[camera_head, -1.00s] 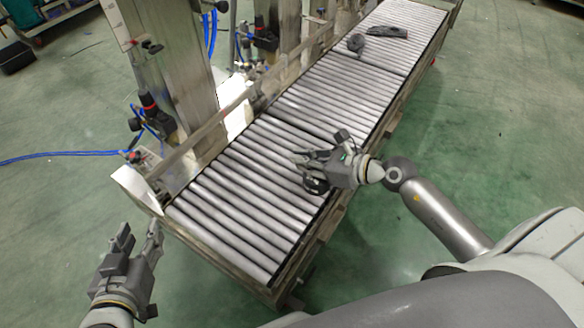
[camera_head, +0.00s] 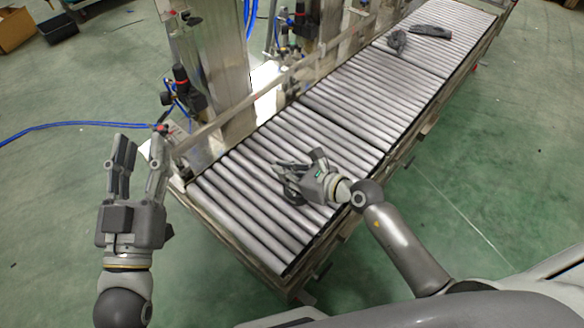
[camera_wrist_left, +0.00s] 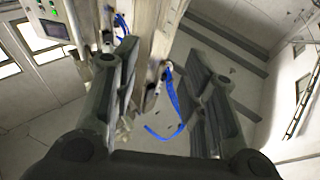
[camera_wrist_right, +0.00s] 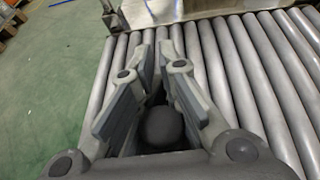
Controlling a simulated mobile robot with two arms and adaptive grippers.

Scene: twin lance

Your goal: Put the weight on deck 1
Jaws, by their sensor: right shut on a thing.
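The weight (camera_wrist_right: 163,128) is a dark thing with a round knob, seen between the fingers in the right wrist view. My right gripper (camera_head: 283,174) is shut on it, low over the near section of the roller deck (camera_head: 232,200). In the head view the weight (camera_head: 293,194) shows as a dark patch mostly hidden by the gripper; I cannot tell whether it touches the rollers. My left gripper (camera_head: 141,160) is open and empty, left of the deck's near end, with its fingers pointing up the picture. No label shows which section is deck 1.
A dark knobbed object (camera_head: 397,40) and a dark grey elongated object (camera_head: 430,31) lie on the far rollers. A metal column (camera_head: 208,60) and a side rail (camera_head: 235,115) stand along the deck's left side. Green floor on the right is free.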

